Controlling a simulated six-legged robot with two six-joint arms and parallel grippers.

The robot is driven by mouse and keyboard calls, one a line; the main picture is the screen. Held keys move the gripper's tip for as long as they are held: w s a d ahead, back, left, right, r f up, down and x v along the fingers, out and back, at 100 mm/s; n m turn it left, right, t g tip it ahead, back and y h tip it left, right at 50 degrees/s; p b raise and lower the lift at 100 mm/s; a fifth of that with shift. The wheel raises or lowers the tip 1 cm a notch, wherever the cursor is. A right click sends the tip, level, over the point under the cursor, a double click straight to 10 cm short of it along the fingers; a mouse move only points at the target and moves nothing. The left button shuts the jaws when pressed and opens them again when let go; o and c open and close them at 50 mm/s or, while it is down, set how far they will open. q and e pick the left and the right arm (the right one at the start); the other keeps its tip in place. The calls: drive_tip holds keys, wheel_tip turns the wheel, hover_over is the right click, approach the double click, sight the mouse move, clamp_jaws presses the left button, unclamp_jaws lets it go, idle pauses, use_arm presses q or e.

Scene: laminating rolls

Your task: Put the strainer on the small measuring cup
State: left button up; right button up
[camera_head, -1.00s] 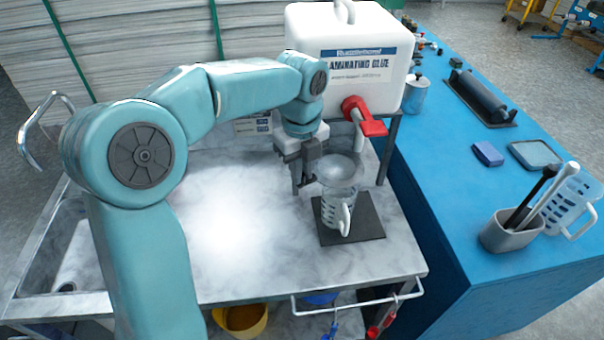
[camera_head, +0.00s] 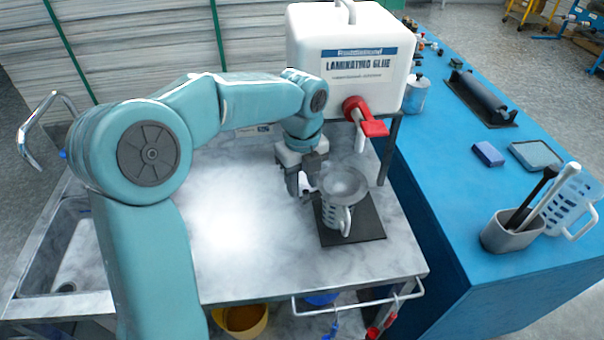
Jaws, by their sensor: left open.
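The small measuring cup (camera_head: 336,216) stands upright, a clear cup with dark markings and a handle facing the front, on a dark mat (camera_head: 368,224). The strainer (camera_head: 345,182), a round grey bowl, sits over the cup's mouth. Its pale handle points left, toward my left gripper (camera_head: 306,186). My left gripper is open, pointing down just left of the strainer, with its fingers around or close beside the handle. I cannot tell whether a finger touches it. My right gripper is not in view.
A white glue container (camera_head: 300,40) with a red tap (camera_head: 372,124) stands behind the cup, close to my arm. The marble top (camera_head: 235,215) is clear left of the cup.

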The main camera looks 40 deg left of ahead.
use_arm(q)
wheel_tip(320, 180, up, 12)
drive_tip(key=p, duration=0.1)
drive_tip(key=shift+r, duration=0.2)
idle(0.6)
